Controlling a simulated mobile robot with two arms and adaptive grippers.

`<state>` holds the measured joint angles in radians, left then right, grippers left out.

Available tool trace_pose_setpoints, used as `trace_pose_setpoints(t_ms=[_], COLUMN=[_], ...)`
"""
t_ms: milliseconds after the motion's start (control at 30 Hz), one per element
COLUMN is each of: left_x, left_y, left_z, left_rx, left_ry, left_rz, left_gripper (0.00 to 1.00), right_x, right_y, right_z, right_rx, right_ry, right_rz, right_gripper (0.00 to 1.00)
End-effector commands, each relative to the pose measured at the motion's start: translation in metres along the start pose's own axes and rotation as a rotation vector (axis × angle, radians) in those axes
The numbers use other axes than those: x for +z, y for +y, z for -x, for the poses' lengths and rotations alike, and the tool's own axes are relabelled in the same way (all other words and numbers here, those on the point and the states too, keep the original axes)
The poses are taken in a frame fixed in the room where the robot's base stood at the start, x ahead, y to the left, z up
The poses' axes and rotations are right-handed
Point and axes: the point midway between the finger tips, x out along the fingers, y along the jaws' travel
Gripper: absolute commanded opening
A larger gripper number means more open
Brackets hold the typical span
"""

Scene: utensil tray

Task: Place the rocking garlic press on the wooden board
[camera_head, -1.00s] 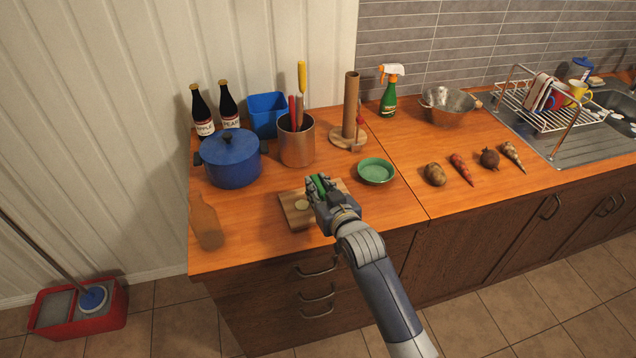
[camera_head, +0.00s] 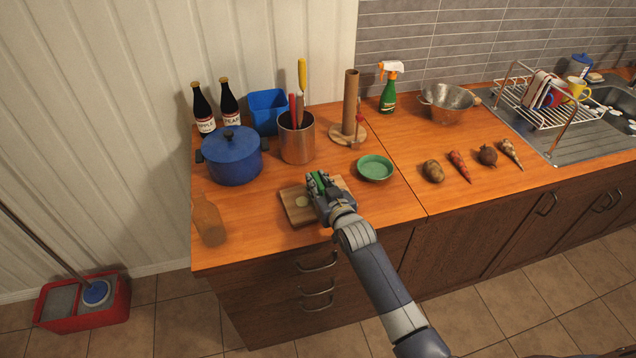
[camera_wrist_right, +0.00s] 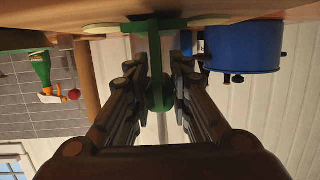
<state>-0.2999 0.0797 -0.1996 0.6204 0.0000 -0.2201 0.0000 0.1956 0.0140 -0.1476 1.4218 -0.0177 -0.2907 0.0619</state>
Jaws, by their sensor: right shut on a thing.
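The wooden board (camera_head: 297,212) lies flat on the counter, partly hidden by my right gripper. A small pale round piece lies on its left part. My right gripper (camera_head: 319,182) is over the board's right part, shut on the green garlic press (camera_head: 320,187). In the right wrist view, the garlic press (camera_wrist_right: 156,70) stands between the two fingers (camera_wrist_right: 158,85), its far end close to the surface at the top of the picture. I cannot tell whether it touches the board. My left gripper is not in view.
A green bowl (camera_head: 375,168) sits to the right of the board. A steel utensil holder (camera_head: 297,142), blue pot (camera_head: 232,158) and paper-towel stand (camera_head: 350,105) are behind. Several vegetables lie farther right. The counter's front edge is close.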

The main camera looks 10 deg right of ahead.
Motion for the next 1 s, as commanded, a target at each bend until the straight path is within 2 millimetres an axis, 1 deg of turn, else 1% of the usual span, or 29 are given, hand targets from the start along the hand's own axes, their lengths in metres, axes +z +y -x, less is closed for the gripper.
trace_pose_setpoints(t_ms=[100,133,167,200,500,600,667,767,1000], left_x=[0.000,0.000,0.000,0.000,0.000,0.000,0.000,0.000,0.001], left_y=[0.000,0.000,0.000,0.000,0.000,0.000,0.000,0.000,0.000], left_z=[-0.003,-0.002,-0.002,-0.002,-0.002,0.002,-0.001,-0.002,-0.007], left_rx=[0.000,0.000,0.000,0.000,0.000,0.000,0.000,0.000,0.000], left_ry=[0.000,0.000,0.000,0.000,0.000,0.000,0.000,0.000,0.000], left_rz=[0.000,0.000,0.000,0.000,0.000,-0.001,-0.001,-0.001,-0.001], left_gripper=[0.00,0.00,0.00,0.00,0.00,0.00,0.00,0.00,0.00], right_x=[0.003,0.003,0.003,0.003,0.002,-0.002,0.000,0.001,0.002], right_y=[0.000,0.000,0.000,0.000,0.000,0.000,0.000,0.000,0.000], right_z=[-0.001,-0.001,-0.001,-0.001,0.000,0.001,0.004,0.014,0.051], right_rx=[0.000,0.000,0.000,0.000,0.000,0.000,0.000,0.000,0.000], right_ry=[0.001,0.000,0.000,-0.001,0.000,0.001,0.000,0.000,0.000], right_rz=[0.000,0.000,0.000,0.000,0.000,0.000,0.000,0.000,0.000], right_gripper=[0.00,0.24,0.31,0.39,0.39,0.39,0.39,0.39,0.39])
